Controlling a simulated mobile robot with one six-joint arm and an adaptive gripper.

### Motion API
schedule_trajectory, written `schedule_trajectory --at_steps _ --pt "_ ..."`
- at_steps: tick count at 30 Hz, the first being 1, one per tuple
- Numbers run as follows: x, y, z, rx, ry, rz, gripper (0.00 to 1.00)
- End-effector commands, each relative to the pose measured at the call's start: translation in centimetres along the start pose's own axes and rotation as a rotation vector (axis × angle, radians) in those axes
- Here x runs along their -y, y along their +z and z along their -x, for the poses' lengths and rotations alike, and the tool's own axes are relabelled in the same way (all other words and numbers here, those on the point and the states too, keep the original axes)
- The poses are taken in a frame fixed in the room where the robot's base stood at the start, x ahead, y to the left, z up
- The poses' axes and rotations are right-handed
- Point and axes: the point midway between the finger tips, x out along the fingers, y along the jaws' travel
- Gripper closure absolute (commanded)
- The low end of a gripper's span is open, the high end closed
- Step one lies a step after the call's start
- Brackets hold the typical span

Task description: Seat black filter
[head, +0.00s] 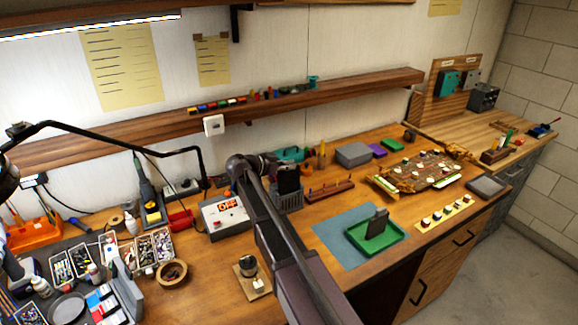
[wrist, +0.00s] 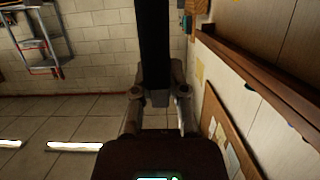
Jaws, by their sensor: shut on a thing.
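My gripper (head: 276,164) is at the end of the arm, behind the middle of the bench. It is shut on a long black slab, the black filter (head: 288,179), which hangs down from the fingers. In the wrist view the gripper (wrist: 158,98) pinches one end of the black filter (wrist: 154,40). In the head view the filter stands at a grey open bin (head: 291,203); its lower end is hidden there, so I cannot tell whether it is inside or behind the front wall.
A grey box with a red OFF display (head: 226,216) stands left of the bin. A pegged wooden rack (head: 330,191) is to the right. The wall shelf (head: 350,92) runs above.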

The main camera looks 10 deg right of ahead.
Motion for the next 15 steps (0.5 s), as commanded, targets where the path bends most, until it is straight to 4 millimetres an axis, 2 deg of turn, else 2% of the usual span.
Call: schedule_trajectory --at_steps 15 --pt "0.01 0.97 -0.27 0.0 0.0 0.0 1.0"
